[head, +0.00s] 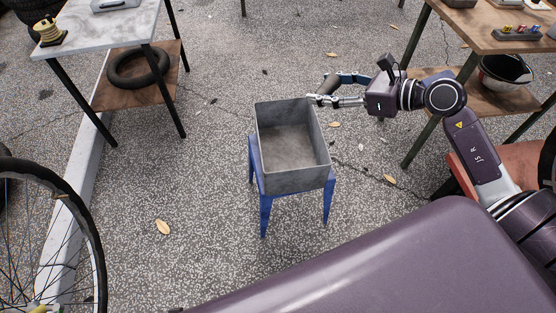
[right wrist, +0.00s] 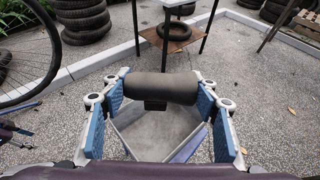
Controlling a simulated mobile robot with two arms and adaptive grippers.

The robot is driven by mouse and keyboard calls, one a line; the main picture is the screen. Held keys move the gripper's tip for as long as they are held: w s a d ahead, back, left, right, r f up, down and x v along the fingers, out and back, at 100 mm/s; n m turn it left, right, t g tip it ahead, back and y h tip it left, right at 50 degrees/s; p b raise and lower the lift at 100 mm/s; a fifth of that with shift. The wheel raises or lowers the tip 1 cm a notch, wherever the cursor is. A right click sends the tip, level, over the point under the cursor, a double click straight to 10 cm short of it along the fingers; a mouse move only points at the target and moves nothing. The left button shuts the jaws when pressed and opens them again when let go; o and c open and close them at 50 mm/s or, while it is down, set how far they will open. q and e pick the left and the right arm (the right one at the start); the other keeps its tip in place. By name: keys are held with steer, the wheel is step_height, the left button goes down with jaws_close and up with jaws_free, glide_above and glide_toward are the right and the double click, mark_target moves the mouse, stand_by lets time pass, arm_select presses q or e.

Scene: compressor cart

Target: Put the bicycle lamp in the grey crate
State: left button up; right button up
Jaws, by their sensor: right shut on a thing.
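The bicycle lamp (head: 329,85) is a dark, roughly cylindrical thing. My right gripper (head: 332,91) is shut on it and holds it in the air by the far right rim of the grey crate (head: 298,181). In the right wrist view the lamp (right wrist: 165,87) lies crosswise between the blue finger pads, with a small block on its underside. The crate's inside (right wrist: 165,130) shows beyond and below it. The crate is open-topped and looks empty. My left gripper is not in view.
The crate stands on a blue stool (head: 265,214). A pale-topped table (head: 95,25) with a tyre (head: 138,68) on its lower shelf is at the left. A wooden table (head: 480,25) with a bowl-like thing (head: 505,70) below is at the right. A bicycle wheel (head: 95,240) is at lower left.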

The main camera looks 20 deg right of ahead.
steer(key=shift+w+d+f+b, duration=0.2)
steer(key=shift+w+f+b, duration=0.05)
steer(key=shift+w+f, duration=0.25)
steer(key=shift+w+d+f+b, duration=0.2)
steer(key=shift+w+f, duration=0.2)
steer(key=shift+f, duration=0.1)
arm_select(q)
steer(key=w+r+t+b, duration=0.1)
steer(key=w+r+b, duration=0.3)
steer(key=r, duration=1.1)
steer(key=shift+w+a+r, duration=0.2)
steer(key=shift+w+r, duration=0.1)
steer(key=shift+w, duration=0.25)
arm_select(e)
step_height(320, 180, down, 20)
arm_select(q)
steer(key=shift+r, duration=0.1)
arm_select(e)
steer(key=shift+d, duration=0.1)
arm_select(q)
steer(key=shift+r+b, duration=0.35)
steer(key=shift+b, duration=0.05)
arm_select(e)
steer(key=shift+f, duration=0.1)
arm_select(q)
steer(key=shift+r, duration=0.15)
